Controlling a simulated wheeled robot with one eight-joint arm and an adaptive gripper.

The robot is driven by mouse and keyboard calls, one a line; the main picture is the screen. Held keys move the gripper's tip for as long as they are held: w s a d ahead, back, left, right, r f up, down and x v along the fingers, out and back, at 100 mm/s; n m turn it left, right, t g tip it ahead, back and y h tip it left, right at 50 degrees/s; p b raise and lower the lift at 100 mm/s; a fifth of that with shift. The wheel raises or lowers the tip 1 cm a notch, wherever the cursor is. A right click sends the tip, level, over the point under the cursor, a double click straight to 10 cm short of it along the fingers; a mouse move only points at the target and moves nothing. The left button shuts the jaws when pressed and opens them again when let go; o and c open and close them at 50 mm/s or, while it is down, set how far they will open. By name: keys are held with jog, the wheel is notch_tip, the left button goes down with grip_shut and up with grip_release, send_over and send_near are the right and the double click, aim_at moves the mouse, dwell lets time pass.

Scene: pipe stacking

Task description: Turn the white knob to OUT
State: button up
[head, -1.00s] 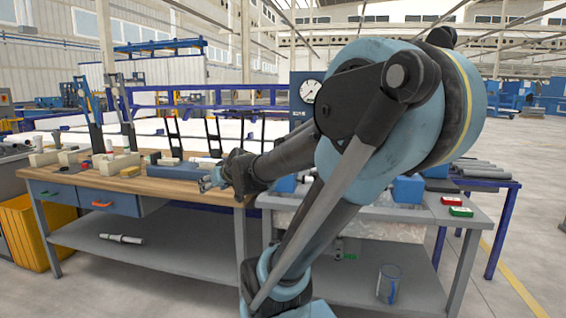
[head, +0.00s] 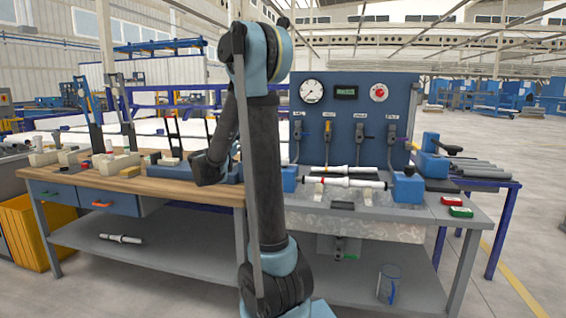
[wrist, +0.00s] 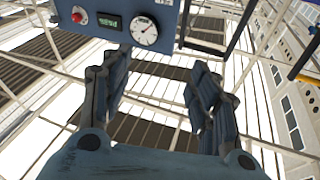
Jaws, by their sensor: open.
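I cannot make out a white knob or an OUT mark in either view. A blue upright panel (head: 345,112) stands on the grey bench, with a round white gauge (head: 312,91), a dark display with green digits (head: 345,92) and a red button (head: 379,92). Several valve handles hang below, one of them yellow (head: 327,130); the labels above them are too small to read. The panel also shows at the top of the wrist view (wrist: 120,28), upside down. My gripper (wrist: 160,65) is open and empty, apart from the panel. Its fingers do not show clearly in the head view.
White and dark pipe pieces (head: 345,183) lie across the grey bench (head: 330,201) before the panel, beside a blue vise (head: 408,187). The wooden bench (head: 120,185) at left holds blocks and clamps.

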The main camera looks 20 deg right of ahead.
jog(key=s+d+f+m+g+h, duration=0.1)
jog(key=s+f+m+g, duration=0.25)
jog(key=f+g, duration=0.65)
jog(key=shift+t, duration=0.5)
jog(key=d, duration=0.5)
jog(key=w+d, duration=0.1)
jog(key=d, duration=0.5)
jog(key=w+d, duration=0.1)
jog(key=d, duration=0.5)
jog(key=shift+w+f, duration=0.15)
jog(key=shift+f, duration=0.25)
